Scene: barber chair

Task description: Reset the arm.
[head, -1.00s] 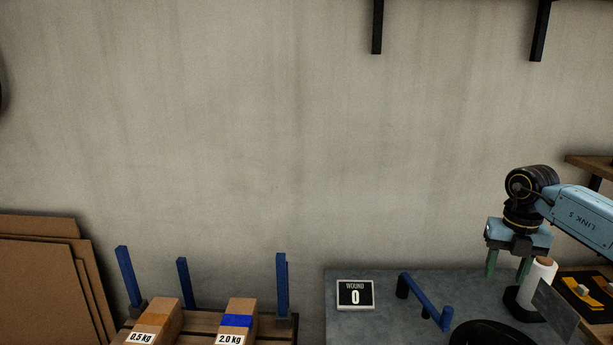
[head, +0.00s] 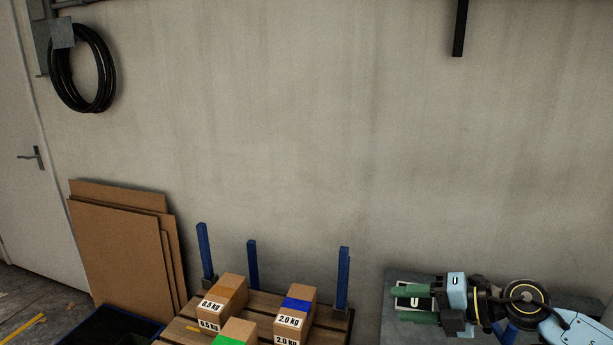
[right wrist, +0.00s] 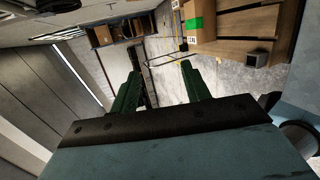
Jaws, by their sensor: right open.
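My right gripper (head: 408,305) is at the lower right of the head view, its green fingers pointing left in front of the grey worktable. The fingers are apart and nothing is between them. In the right wrist view the two green fingers (right wrist: 160,92) are also spread, with only floor and room behind them. The fingers partly hide the small wound counter sign (head: 414,285) on the table. My left gripper is in neither view.
A pallet (head: 262,326) with blue posts holds boxes marked 0.5 kg (head: 222,295) and 2.0 kg (head: 295,310), and a green-taped box (head: 236,333). Cardboard sheets (head: 118,245) lean on the wall. A black cable coil (head: 82,68) hangs near a door (head: 40,150). The grey worktable (head: 392,330) stands right.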

